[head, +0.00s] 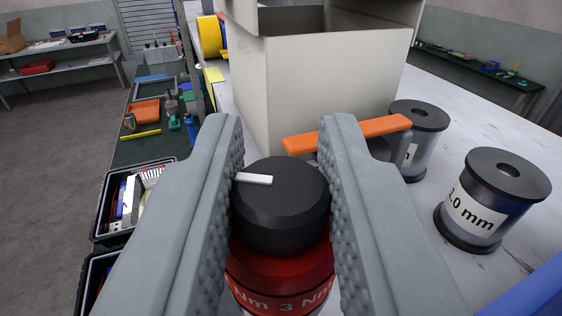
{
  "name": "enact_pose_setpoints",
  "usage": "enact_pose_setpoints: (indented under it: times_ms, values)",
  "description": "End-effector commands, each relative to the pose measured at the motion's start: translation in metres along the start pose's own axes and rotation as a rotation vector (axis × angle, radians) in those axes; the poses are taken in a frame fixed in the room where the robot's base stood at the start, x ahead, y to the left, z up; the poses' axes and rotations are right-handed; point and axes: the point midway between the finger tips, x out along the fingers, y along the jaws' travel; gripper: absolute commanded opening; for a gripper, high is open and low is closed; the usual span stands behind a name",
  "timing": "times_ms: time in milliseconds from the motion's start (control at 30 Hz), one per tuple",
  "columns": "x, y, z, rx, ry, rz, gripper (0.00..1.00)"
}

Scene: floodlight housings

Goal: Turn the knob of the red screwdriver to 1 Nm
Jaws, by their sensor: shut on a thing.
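The red screwdriver (281,262) stands below my gripper, with a red body and a black knob (280,205) on top. A white pointer mark on the knob points to the left in the picture. On the body's lower band I read "Nm 3 Nm" facing me; the 1 Nm mark is not in view. My gripper (284,190) has its two grey textured fingers shut on the knob from left and right. The lower part of the screwdriver is cut off by the picture's edge.
A cream box (325,75) stands right behind the knob. An orange-handled tool (350,133) lies close behind the right finger. Two spools, one marked "1.0 mm" (490,205), stand at the right. Black bins (130,200) are at the left.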

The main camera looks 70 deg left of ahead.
Motion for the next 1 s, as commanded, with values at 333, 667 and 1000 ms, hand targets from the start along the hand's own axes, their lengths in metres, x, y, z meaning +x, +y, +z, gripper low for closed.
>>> enact_pose_setpoints:
  times_ms: [333, 667, 1000]
  values:
    - [0.000, 0.001, 0.001, 0.001, -0.001, -0.001, 0.00]
    - [0.000, 0.000, 0.001, 0.001, 0.000, -0.001, 0.43]
    - [-0.013, 0.001, 0.000, 0.001, 0.000, 0.000, 0.43]
